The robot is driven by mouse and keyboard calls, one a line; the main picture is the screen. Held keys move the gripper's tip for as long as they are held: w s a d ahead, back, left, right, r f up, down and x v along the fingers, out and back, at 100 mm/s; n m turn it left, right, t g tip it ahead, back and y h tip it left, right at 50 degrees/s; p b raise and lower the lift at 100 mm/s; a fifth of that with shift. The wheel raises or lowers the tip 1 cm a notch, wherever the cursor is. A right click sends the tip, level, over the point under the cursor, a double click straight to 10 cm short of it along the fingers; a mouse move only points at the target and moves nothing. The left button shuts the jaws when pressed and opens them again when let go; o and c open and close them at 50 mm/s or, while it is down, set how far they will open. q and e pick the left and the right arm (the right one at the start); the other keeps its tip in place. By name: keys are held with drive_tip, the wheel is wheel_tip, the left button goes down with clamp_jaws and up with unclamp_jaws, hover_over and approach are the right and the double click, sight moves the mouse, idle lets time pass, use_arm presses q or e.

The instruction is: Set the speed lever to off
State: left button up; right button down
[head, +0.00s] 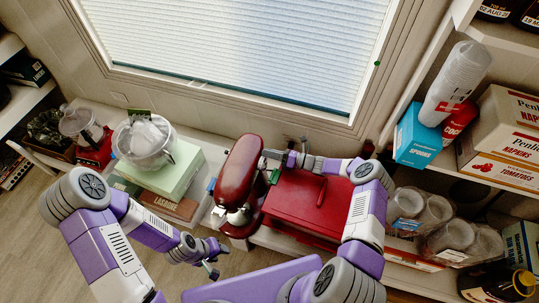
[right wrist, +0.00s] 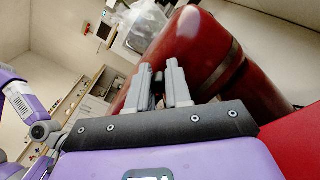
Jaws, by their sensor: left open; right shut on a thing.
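The red stand mixer (head: 239,172) stands on the low counter under the window, and its glossy red body also fills much of the right wrist view (right wrist: 205,45). My right gripper (head: 268,156) is at the right side of the mixer's head near its far end. In the right wrist view its two fingers (right wrist: 158,70) point at the red body, close together on something small between the tips. I take this to be the speed lever, but the fingers hide it and its setting cannot be read. My left gripper (head: 212,266) is open and empty, low in front of the counter.
A red box (head: 295,205) is right of the mixer, under my right forearm.

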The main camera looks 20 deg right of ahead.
drive_tip(key=shift+d, duration=0.1)
idle(0.4)
drive_tip(key=c, duration=1.1)
unclamp_jaws()
drive_tip(key=shift+o, duration=0.2)
drive_tip(key=p+v, duration=0.1)
drive_tip(key=v, duration=0.6)
drive_tip(key=shift+s+d+f, duration=0.1)
drive_tip(key=shift+d, duration=0.15)
